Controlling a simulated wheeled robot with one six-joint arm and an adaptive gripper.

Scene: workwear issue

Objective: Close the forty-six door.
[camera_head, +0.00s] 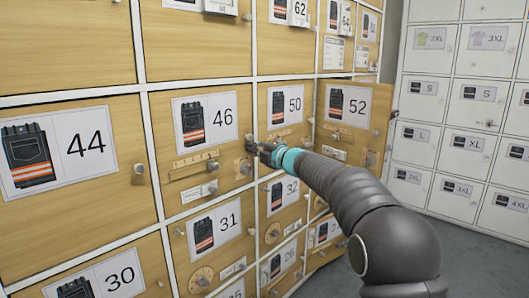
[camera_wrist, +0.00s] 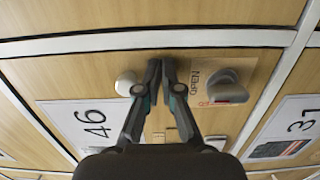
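The forty-six door (camera_head: 168,135) is a wooden locker door with a workwear picture and the number 46. In the head view it looks nearly flush with the white frame; a small gap cannot be ruled out. My gripper (camera_head: 255,148) is at its right edge. In the wrist view my gripper (camera_wrist: 162,66) has its fingertips together with nothing visible between them, over the door's edge area. The fingertips lie between a pale round knob (camera_wrist: 126,83) and a grey turn latch (camera_wrist: 230,86) beside the word OPEN. Whether they touch the door cannot be told.
The 52 door (camera_head: 352,108) stands ajar, sticking out to the right of my gripper. Other wooden doors, such as 44 (camera_head: 128,145) and 31 (camera_head: 215,255), surround the forty-six door. White lockers (camera_head: 450,120) stand at the right, with grey floor (camera_head: 480,262) below.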

